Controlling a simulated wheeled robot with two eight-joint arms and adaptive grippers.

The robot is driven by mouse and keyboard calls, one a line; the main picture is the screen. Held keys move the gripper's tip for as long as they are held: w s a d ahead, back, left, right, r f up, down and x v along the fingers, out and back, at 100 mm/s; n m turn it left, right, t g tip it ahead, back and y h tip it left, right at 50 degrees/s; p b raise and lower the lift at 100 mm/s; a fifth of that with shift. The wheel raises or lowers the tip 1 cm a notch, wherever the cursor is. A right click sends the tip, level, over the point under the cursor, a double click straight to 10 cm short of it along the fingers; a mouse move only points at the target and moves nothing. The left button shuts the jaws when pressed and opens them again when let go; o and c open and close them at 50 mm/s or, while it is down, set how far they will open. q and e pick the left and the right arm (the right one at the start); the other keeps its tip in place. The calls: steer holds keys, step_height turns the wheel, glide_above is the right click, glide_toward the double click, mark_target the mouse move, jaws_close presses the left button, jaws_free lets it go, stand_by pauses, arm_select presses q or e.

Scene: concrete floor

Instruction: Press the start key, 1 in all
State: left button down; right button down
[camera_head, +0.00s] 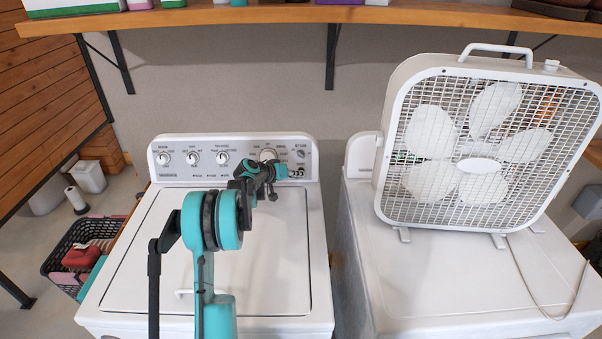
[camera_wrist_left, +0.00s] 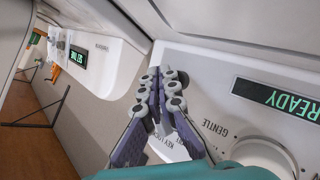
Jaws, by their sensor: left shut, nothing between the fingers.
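The white washer (camera_head: 225,265) stands in the lower middle of the head view, with its control panel (camera_head: 190,174) at the back. My left gripper (camera_head: 297,171) is at the right end of this panel. In the left wrist view its dark fingers (camera_wrist_left: 163,78) are together and empty, pointing across the panel. A lit green READY display (camera_wrist_left: 290,102) and a round knob (camera_wrist_left: 262,158) are to their right. A "KEY LOCK" label shows by the fingers. I cannot make out a start key; the fingers hide part of the panel. Whether they touch it, I cannot tell.
A white box fan (camera_head: 480,150) stands on the white machine to the right. A wooden shelf (camera_head: 300,14) runs above. A dark basket (camera_head: 62,255) is on the floor at left. In the left wrist view, another panel has a green display (camera_wrist_left: 77,62).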

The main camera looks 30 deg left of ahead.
arm_select(q)
steer(key=shift+w+a, duration=0.1)
steer(key=shift+w, duration=0.05)
stand_by(0.8)
steer(key=shift+w+a+f, duration=0.1)
steer(key=shift+w, duration=0.15)
steer(key=shift+w+a+f, duration=0.1)
steer(key=shift+w+a, duration=0.1)
steer(key=shift+w, duration=0.1)
stand_by(0.7)
steer(key=shift+s, duration=0.1)
steer(key=shift+s+d+r, duration=0.2)
steer(key=shift+s+d, duration=0.2)
steer(key=shift+s, duration=0.2)
steer(key=shift+s+d+r, duration=0.25)
steer(key=shift+s+d, duration=0.15)
steer(key=shift+s, duration=0.25)
steer(key=shift+s+d+r, duration=0.3)
steer(key=shift+s+d, duration=0.15)
steer(key=shift+s, duration=0.25)
steer(key=shift+s+d+r, duration=0.25)
steer(key=shift+s+d, duration=0.15)
steer(key=shift+s, duration=0.25)
